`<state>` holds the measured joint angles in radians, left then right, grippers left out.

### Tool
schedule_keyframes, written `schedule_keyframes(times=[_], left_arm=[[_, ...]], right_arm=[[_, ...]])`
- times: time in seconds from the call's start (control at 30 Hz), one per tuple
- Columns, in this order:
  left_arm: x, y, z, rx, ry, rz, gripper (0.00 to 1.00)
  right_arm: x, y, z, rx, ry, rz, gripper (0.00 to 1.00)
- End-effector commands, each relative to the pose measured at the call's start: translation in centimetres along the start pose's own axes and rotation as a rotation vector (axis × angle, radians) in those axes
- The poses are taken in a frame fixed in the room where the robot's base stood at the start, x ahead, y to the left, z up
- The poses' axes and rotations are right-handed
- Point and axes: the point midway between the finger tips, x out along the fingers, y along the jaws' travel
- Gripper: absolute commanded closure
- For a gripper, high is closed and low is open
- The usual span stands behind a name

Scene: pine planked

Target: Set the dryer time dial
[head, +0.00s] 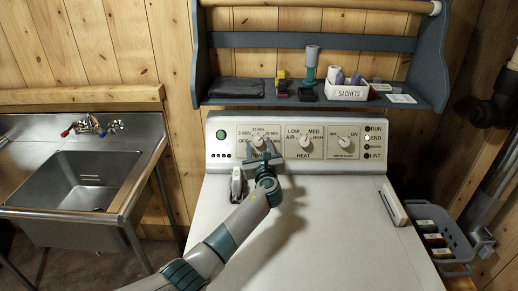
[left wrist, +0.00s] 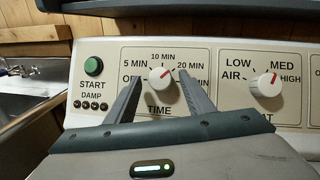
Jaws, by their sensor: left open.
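My left gripper (head: 262,154) is in front of the panel at the dial. Its fingers are open, one on each side of the knob in the left wrist view; I cannot tell whether they touch it. The TIME label shows between the fingers. My right gripper is out of view.
The heat dial (left wrist: 266,86) is right of the time dial; the green start button (left wrist: 93,66) is left. A shelf (head: 270,101) with small items hangs above the panel. A sink (head: 80,185) stands left; a grey basket (head: 440,235) is right. The dryer top (head: 340,230) is mostly clear.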

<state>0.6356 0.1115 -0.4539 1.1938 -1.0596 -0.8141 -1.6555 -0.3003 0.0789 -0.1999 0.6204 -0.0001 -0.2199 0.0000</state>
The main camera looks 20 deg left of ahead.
Motion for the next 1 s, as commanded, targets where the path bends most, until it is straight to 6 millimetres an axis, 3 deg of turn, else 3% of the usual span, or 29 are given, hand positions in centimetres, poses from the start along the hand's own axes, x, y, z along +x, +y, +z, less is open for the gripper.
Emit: schedule_keyframes(times=[0.13,0.3,0.67,1.0], left_arm=[[0.0,0.0,0.0,0.0,0.0,0.0,0.52],[0.0,0.0,0.0,0.0,0.0,0.0,0.92],[0.0,0.0,-0.1,-0.02,0.001,0.013,0.93],[0.0,-0.3,-0.3,-0.158,0.01,0.094,0.93]], right_arm=[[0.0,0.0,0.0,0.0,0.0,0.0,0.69],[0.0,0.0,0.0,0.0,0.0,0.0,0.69],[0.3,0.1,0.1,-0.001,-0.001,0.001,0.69],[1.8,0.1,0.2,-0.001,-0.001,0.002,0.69]])
